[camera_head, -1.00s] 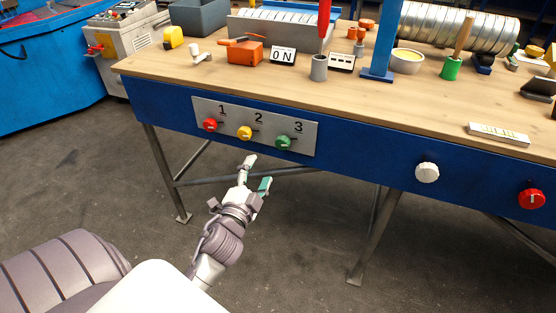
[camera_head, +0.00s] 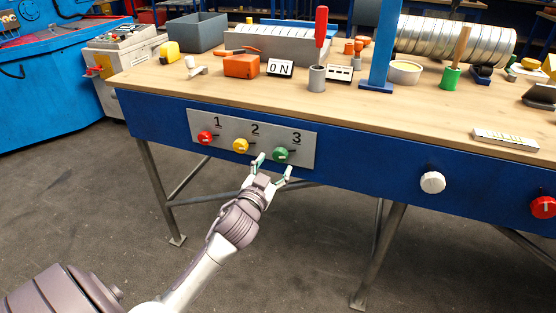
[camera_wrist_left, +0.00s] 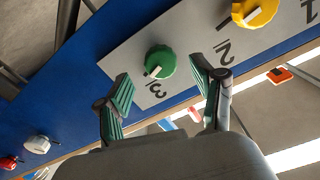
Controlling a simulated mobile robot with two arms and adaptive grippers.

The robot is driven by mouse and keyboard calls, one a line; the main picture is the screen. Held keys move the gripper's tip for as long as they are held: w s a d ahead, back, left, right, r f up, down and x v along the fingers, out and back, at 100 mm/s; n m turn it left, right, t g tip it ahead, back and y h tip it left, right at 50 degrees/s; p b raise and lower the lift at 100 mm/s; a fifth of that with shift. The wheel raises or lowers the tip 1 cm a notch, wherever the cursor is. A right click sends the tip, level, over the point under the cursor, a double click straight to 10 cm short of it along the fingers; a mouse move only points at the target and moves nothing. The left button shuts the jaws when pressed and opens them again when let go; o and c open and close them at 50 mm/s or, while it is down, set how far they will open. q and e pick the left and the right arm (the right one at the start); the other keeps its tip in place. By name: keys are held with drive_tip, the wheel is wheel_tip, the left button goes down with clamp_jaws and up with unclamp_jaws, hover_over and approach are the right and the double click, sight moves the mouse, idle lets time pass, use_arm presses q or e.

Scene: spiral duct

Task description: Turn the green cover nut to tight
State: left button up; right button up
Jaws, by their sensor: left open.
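The green cover nut (camera_head: 281,155) sits on the grey panel (camera_head: 310,150) on the bench's blue front, under the number 3. It has a pale pointer mark. In the left wrist view the green nut (camera_wrist_left: 160,62) lies ahead of and between the fingertips, apart from both. My left gripper (camera_head: 274,166) is open and empty, just below and in front of the nut; it also shows in the left wrist view (camera_wrist_left: 168,82). My right gripper is not in view.
A yellow nut (camera_head: 241,146) and a red nut (camera_head: 206,138) are on the same panel to the left. A white knob (camera_head: 432,182) and a red knob (camera_head: 543,207) are farther right on the blue front. Tools and boxes stand on the wooden bench top (camera_head: 430,115).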

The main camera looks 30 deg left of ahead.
sight(279, 157)
use_arm(q)
drive_tip(key=x, duration=0.3)
drive_tip(key=shift+w, duration=0.2)
drive_tip(key=shift+w+a, duration=0.1)
drive_tip(key=shift+w, duration=0.15)
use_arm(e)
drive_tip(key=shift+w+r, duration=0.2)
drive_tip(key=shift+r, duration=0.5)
use_arm(q)
drive_tip(key=c, duration=1.1)
drive_tip(key=shift+r+m+p, duration=0.1)
drive_tip(key=shift+m+p, duration=0.25)
drive_tip(key=shift+m, duration=0.15)
drive_tip(key=shift+c, duration=0.2)
drive_tip(key=shift+m, duration=0.3)
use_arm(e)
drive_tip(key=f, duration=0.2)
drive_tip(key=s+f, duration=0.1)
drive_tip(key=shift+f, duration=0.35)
